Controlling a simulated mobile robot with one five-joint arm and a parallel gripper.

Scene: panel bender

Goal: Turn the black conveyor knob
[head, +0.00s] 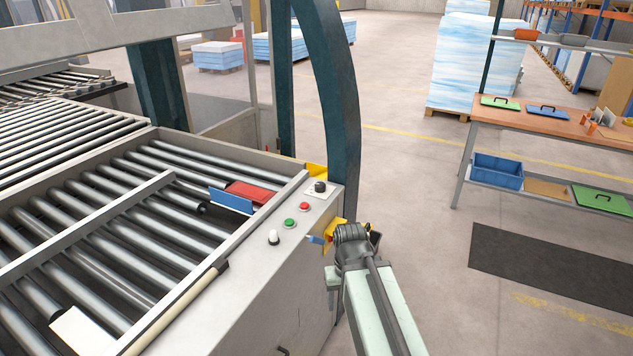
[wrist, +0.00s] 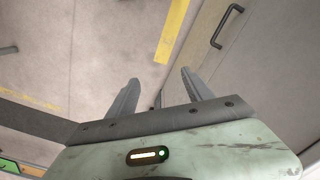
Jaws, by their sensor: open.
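The black conveyor knob (head: 320,186) stands on a small white plate at the far right corner of the machine's grey control ledge (head: 257,263). In the head view my arm reaches up from the bottom, to the right of the ledge. Its dark end is below and right of the knob, apart from it; the fingers cannot be made out clearly there. In the wrist view my gripper (wrist: 160,78) is open, its two grey fingers apart with nothing between them. They point over the floor beside a grey panel. The knob is not in the wrist view.
A dark handle (wrist: 228,26) juts from the panel.

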